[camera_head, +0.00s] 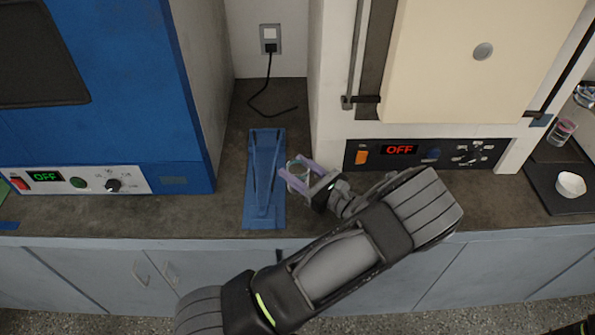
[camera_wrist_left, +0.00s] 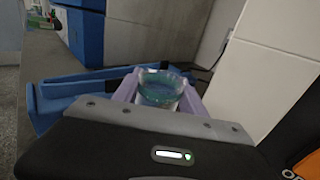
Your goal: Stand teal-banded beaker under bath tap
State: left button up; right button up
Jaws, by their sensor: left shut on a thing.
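A clear beaker with a teal band (camera_head: 297,172) is between the purple fingers of my left gripper (camera_head: 297,177), over the counter in the gap between two machines. In the left wrist view the beaker (camera_wrist_left: 160,88) stands roughly upright, with the left gripper (camera_wrist_left: 160,95) shut on its sides. I cannot tell whether its base touches the counter. No bath tap can be made out in these views. My right gripper is not in view.
A blue holder (camera_head: 264,205) lies just left of the beaker. A blue machine (camera_head: 130,100) stands left and a white one with a cream door (camera_head: 470,70) right, both reading OFF. A dark tray (camera_head: 545,187) with a white bowl (camera_head: 571,184) is far right.

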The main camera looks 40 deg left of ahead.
pick_arm(q)
jog(key=shift+s+r, duration=0.1)
jog(key=shift+r, duration=0.05)
notch_tip(320, 180, up, 6)
jog(key=s+a+p, duration=0.2)
jog(key=s+p, duration=0.3)
jog(key=s, duration=1.4)
jog(key=shift+s+a+r, duration=0.25)
jog(key=shift+s+a, duration=0.05)
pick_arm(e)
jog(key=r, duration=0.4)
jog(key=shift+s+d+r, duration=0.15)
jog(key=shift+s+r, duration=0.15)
pick_arm(q)
jog(key=shift+w, duration=0.1)
